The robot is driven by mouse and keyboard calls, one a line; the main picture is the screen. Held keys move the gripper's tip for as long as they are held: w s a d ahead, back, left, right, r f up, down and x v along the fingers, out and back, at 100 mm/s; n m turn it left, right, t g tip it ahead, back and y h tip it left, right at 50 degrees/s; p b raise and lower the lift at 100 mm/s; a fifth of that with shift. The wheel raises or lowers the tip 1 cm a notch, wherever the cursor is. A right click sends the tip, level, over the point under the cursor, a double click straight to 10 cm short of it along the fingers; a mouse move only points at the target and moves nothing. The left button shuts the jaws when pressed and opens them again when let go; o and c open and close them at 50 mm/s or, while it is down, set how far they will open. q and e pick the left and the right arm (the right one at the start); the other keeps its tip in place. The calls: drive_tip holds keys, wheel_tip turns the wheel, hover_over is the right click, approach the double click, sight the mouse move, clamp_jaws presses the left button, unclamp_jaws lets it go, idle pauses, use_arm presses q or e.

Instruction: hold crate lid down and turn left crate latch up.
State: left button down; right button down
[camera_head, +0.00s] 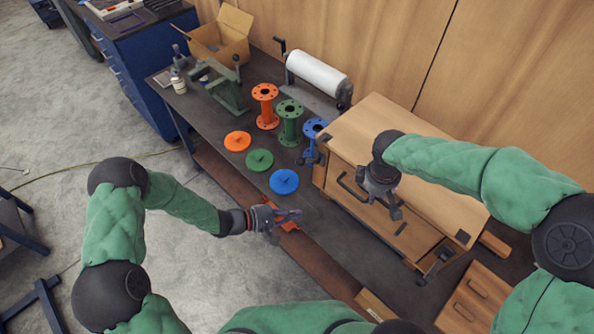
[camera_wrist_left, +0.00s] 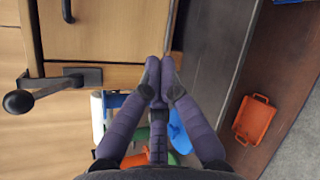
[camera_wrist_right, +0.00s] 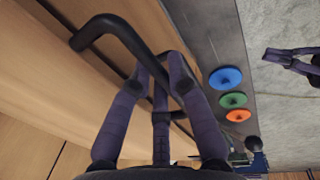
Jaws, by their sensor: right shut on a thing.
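The wooden crate (camera_head: 360,215) stands on the dark bench, its pale lid (camera_head: 425,190) lying flat on top. The left crate latch (camera_head: 308,157) is a dark lever at the crate's left end. In the left wrist view the latch (camera_wrist_left: 62,78) has a round black knob and sticks out sideways. My right gripper (camera_head: 383,200) is at the crate's front, shut on the black bar handle (camera_wrist_right: 110,35). My left gripper (camera_head: 284,224) is over the bench's front edge, apart from the latch.
Orange (camera_head: 238,141), green (camera_head: 259,160) and blue (camera_head: 284,181) discs lie left of the crate, with flanged pipes (camera_head: 289,122) behind them. An orange tray (camera_wrist_left: 254,120) is below my left gripper. A paper roll (camera_head: 318,73) and cardboard box (camera_head: 220,35) stand behind.

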use_arm(q)
drive_tip(key=w+a+r+n+t+h, duration=0.25)
drive_tip(key=a+r+n+t, duration=0.35)
drive_tip(key=a+n, duration=0.4)
approach(308, 161)
drive_tip(key=w+d+f, duration=0.3)
drive_tip(key=d, duration=0.2)
drive_tip(key=shift+w+d+r+n+t, duration=0.1)
drive_tip(key=shift+r+n+t, duration=0.3)
drive_tip(key=shift+r+n, duration=0.15)
drive_tip(key=shift+r, duration=0.1)
drive_tip(key=shift+w+d+r, duration=0.1)
drive_tip(key=shift+d+r, duration=0.1)
drive_tip(key=shift+r, duration=0.25)
drive_tip(key=shift+w+d+r, duration=0.15)
drive_tip(key=shift+r, duration=0.4)
drive_tip(key=shift+a, duration=0.1)
